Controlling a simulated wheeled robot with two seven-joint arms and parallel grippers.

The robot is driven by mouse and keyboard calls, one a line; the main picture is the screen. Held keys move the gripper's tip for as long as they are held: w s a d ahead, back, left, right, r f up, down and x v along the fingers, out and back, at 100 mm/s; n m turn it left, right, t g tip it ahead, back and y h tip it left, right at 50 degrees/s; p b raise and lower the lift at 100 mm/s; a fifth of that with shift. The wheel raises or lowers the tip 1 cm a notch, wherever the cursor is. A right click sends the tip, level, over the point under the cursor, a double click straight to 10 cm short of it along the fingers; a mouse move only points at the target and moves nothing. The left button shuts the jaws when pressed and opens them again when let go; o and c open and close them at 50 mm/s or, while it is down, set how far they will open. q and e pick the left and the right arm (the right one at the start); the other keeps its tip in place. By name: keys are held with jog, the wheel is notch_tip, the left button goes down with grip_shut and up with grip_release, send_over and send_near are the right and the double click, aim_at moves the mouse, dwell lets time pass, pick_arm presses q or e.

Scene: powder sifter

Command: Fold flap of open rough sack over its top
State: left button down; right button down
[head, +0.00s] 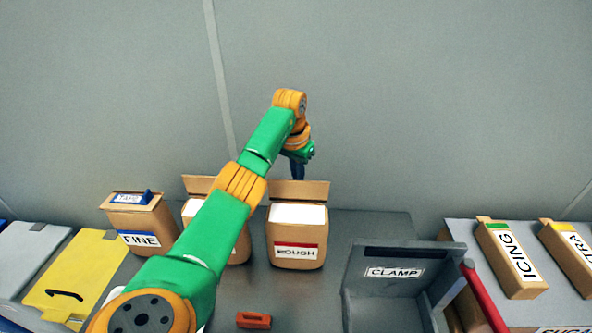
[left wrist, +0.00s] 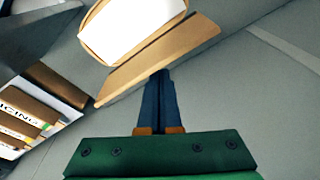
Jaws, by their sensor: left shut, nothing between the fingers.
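The rough sack (head: 297,260) is a tan box-shaped bag with a red-edged ROUGH label, standing upright and open with white showing at its top. Its flap (head: 300,190) stands up along the back edge. In the left wrist view the flap (left wrist: 165,58) is a tan strip beside the white opening (left wrist: 130,28). My left gripper (head: 297,172) points down behind the flap, on the side away from the opening. In the left wrist view its blue fingers (left wrist: 159,74) are together and empty, tips at the flap's outer edge; I cannot tell whether they touch it.
An open sack (head: 198,186) stands to the left, partly hidden by my left arm. The FINE sack (head: 140,222) stands further left. The grey CLAMP station (head: 385,285) is at the right, near the ICING box (head: 511,262). An orange-red block (head: 253,320) lies in front.

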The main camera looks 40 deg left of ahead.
pick_arm(q)
jog(key=shift+f+b, duration=2)
jog(key=shift+f, duration=1.15)
notch_tip(320, 180, up, 9)
jog(key=p, duration=1)
send_over(298, 196)
jog(key=w+a, duration=0.2)
jog(key=shift+w, duration=0.1)
